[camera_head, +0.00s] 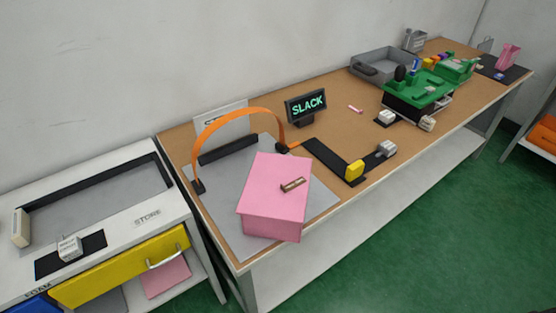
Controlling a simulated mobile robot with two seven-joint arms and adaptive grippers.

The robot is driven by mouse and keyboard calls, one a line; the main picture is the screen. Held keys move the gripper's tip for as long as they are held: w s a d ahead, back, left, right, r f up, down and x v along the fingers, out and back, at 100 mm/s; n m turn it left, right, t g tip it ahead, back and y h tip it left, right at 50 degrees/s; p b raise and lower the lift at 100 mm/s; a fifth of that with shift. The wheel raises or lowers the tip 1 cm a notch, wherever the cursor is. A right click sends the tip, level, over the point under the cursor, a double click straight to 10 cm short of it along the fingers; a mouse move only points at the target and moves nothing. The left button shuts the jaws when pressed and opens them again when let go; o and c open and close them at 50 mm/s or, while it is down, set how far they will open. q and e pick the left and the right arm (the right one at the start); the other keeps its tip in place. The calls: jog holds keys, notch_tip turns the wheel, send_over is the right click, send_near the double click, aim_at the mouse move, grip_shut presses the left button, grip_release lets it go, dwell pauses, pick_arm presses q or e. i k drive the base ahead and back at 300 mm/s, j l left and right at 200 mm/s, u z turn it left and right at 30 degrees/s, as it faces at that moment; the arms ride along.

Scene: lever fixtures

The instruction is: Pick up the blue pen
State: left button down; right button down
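I cannot make out a blue pen for certain. A small upright blue item (415,67) shows by the green fixture (420,91) toward the far end of the long table; it is too small to tell what it is. Neither of my grippers is in view.
A long brown table (340,130) runs to the back right. On it are a pink box (276,198), an orange arch (238,111), a SLACK display (306,106) and a grey tray (384,67). A white cabinet with a yellow drawer (120,267) stands left. Green floor is clear at right.

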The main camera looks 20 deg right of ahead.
aim_at(416, 61)
jog(key=i+l+z, duration=0.15)
jog(key=l, duration=0.3)
jog(key=i+l+z, duration=0.2)
jog(key=l, duration=0.25)
jog(key=i+l+z, duration=0.15)
jog(key=l, duration=0.3)
jog(key=i+l+z, duration=0.2)
jog(key=l, duration=0.25)
jog(key=i+l+z, duration=0.15)
jog(key=l, duration=0.2)
jog(key=u, duration=1.55)
jog(key=z, duration=1.55)
jog(key=i+l, duration=0.35)
jog(key=l, duration=0.2)
jog(key=j+u, duration=0.05)
